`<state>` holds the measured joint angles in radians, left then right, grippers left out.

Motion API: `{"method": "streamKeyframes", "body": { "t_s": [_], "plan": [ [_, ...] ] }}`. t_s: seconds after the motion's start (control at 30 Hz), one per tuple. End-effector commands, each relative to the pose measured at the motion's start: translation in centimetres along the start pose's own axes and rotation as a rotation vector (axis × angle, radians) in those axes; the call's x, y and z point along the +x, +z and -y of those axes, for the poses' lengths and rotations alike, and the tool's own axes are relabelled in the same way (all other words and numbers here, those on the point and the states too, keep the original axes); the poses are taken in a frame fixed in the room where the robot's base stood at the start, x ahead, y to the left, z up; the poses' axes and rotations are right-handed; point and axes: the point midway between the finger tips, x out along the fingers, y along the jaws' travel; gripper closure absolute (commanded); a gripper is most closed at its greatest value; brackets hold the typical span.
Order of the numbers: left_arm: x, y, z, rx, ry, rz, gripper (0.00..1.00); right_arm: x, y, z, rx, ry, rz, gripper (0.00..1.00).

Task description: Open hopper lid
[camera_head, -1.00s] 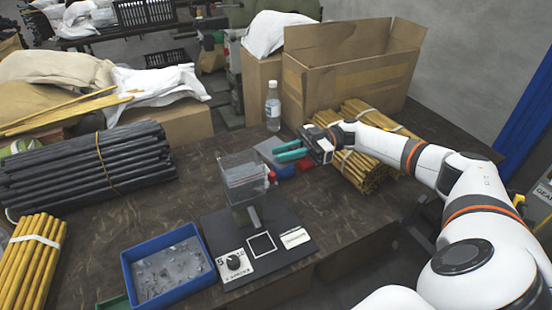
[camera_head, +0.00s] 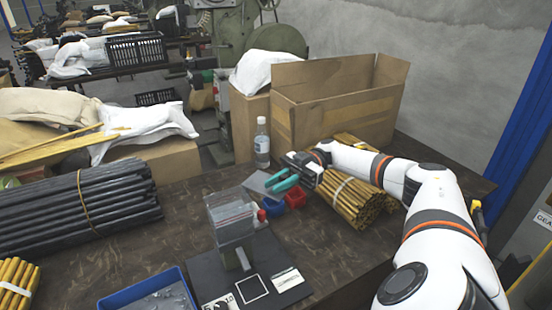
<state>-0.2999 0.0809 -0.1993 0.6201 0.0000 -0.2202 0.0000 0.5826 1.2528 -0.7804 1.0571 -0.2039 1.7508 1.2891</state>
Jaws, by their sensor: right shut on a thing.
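The hopper (camera_head: 231,218) is a clear-walled box on a grey stem, standing on a dark base plate (camera_head: 272,278) at the lower middle of the head view. My right gripper (camera_head: 284,184) has teal fingers and is behind and to the right of the hopper, apart from it. It is shut on a flat grey plate (camera_head: 257,184) that looks like the hopper lid. The plate is up and away from the hopper's top. The exact grip contact is too small to see clearly. My left gripper is not in view.
Small blue (camera_head: 272,207) and red (camera_head: 295,197) bins sit below my right gripper. A water bottle (camera_head: 262,145), a cardboard box (camera_head: 340,122) and bundled yellow rods (camera_head: 357,203) stand close by. A blue tray (camera_head: 150,292) and dark rods (camera_head: 75,208) are at left.

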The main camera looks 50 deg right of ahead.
Motion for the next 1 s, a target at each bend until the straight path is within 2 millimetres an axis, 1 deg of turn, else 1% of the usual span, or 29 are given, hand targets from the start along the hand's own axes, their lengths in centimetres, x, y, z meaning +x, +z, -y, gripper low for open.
{"method": "streamKeyframes", "body": {
  "t_s": [0.07, 0.1, 0.2, 0.47, 0.57, 0.67, 0.9, 1.0],
  "plan": [
    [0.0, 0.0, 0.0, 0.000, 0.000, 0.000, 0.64, 0.1, -0.2, -0.1, 0.003, 0.004, -0.002, 1.00],
    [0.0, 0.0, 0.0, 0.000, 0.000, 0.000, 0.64, 0.1, -0.2, -0.1, 0.003, 0.004, -0.001, 0.74],
    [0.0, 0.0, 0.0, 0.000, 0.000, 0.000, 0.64, 0.1, -0.1, 0.0, 0.002, 0.003, -0.001, 0.59],
    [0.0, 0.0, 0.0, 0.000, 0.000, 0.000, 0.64, 0.1, 0.0, 0.0, 0.000, 0.001, 0.000, 0.59],
    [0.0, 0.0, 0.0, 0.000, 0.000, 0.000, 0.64, 0.0, 0.5, 0.0, -0.001, 0.001, 0.000, 0.59],
    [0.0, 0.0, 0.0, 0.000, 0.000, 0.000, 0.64, 0.0, 1.9, 0.0, -0.003, 0.002, -0.001, 0.59],
    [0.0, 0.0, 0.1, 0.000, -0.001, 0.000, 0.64, 0.1, 6.6, 0.0, -0.003, 0.002, -0.001, 0.59],
    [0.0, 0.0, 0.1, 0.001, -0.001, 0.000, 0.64, 0.1, 8.2, 0.0, -0.002, 0.003, -0.001, 0.59]
  ]
}}
